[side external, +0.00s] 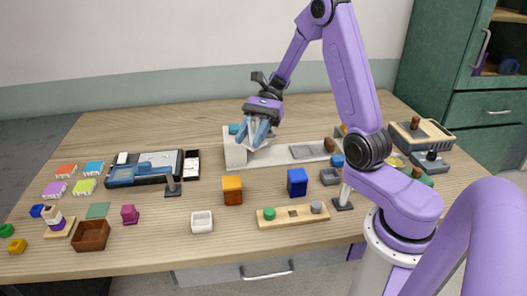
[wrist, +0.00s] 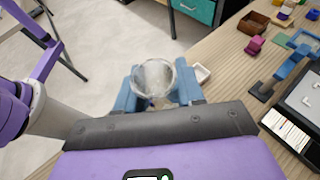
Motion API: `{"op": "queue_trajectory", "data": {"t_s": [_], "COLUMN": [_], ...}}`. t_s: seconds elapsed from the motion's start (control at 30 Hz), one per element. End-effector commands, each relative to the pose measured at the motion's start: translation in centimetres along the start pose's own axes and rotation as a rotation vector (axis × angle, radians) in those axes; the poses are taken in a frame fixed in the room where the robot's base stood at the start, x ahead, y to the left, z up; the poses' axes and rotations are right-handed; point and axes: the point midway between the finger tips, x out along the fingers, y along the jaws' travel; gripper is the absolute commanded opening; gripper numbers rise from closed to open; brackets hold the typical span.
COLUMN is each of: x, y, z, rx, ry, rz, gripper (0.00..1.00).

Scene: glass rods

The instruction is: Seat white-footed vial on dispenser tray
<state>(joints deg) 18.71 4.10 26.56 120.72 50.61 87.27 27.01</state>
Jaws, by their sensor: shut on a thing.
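My gripper (side external: 256,141) is shut on a clear glass vial (wrist: 155,76), held between its two blue fingers. In the wrist view I look into the vial's round open rim; its foot is hidden below. In the side view the vial shows as a pale sliver between the fingers. The gripper hangs over the left end of a long pale grey unit (side external: 270,157), which looks like the dispenser and has a recessed grey tray farther right. I cannot tell whether the vial touches the unit.
An orange block (side external: 232,190), a blue block (side external: 297,182) and a white open box (side external: 202,221) stand in front. A wooden board with pegs (side external: 292,215) lies front right. A blue-grey device (side external: 145,168) is at left. Bare table lies between the items.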

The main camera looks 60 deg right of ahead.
Motion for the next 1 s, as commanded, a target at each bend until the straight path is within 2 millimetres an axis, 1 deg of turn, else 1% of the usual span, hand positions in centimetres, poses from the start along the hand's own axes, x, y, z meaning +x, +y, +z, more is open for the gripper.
{"op": "queue_trajectory", "data": {"t_s": [0.03, 0.17, 0.23, 0.33, 0.43, 0.53, 0.6, 0.7, 0.8, 1.0], "x": [-1.3, -4.9, -7.3, -11.0, -15.0, -19.0, -21.5, -24.7, -27.0, -30.1], "y": [-0.7, -2.5, -3.2, -3.8, -3.7, -2.9, -2.1, -0.6, 0.8, 3.4], "z": [0.1, 0.0, -0.1, -0.5, -0.9, -1.5, -1.9, -2.4, -2.8, -3.4], "rx": [0.049, 0.182, 0.254, 0.357, 0.452, 0.543, 0.601, 0.671, 0.724, 0.800], "ry": [0.001, 0.001, 0.002, 0.001, 0.001, -0.001, -0.002, -0.003, -0.004, -0.003], "rz": [-0.125, -0.448, -0.626, -0.874, -1.105, -1.326, -1.466, -1.633, -1.758, -1.938], "gripper": [0.07, 0.07, 0.07, 0.07, 0.07, 0.07, 0.07, 0.07, 0.07, 0.07]}}
